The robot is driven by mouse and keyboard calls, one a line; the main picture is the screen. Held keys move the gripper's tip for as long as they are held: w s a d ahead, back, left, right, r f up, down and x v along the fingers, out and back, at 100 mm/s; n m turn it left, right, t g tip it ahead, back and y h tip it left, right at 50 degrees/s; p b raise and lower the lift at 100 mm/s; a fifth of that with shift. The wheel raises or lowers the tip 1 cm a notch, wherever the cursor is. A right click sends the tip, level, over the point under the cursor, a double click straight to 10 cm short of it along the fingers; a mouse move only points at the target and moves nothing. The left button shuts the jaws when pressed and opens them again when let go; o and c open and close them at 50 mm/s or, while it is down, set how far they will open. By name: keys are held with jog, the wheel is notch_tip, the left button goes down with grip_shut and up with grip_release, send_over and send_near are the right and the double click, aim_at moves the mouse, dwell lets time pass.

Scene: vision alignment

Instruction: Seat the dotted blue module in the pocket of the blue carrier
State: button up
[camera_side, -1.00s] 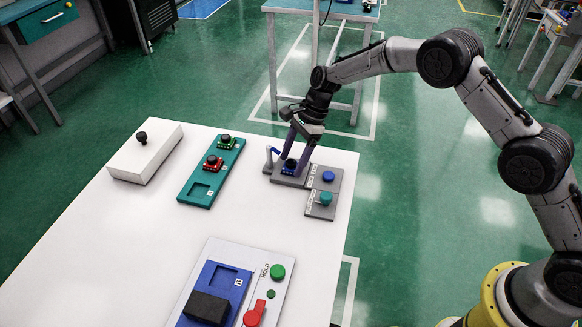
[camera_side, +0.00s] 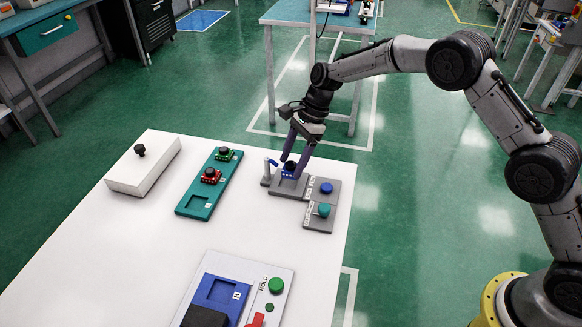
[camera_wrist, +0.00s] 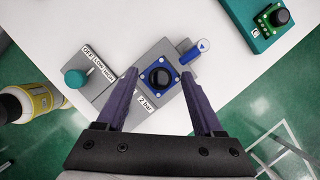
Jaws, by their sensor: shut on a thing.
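My gripper (camera_side: 291,167) is shut on the blue module (camera_side: 288,172), which has a black round knob on top. In the wrist view the module (camera_wrist: 159,86) sits between the two purple fingers of my gripper (camera_wrist: 161,73), over the grey fixture (camera_side: 313,188). It looks slightly above the fixture, but the gap is hard to judge. The blue carrier (camera_side: 206,283) lies at the front of the table in the side view. One square pocket in it shows empty; a black block (camera_side: 204,317) covers another part.
A blue-handled lever (camera_side: 270,162) stands beside the module. A teal carrier (camera_side: 194,206) holds red and green modules. A white box (camera_side: 143,168) stands at left. The white table between is clear.

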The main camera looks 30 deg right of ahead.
jog(key=s+d+r, duration=0.4)
jog(key=s+r, duration=0.5)
jog(key=s, duration=0.3)
jog(key=shift+s, duration=0.4)
jog(key=s+a+r, duration=0.1)
jog(key=s+a, duration=0.7)
jog(key=a, duration=0.2)
jog(key=s+a, duration=0.7)
jog(key=a, duration=0.4)
send_near(215, 297)
jog(key=shift+s+a+f, duration=0.1)
jog(key=shift+s+a, duration=0.25)
jog(key=shift+a, duration=0.05)
jog(key=shift+w+a+f, duration=0.3)
jog(key=shift+a+f, duration=0.1)
jog(key=shift+f, duration=1.7)
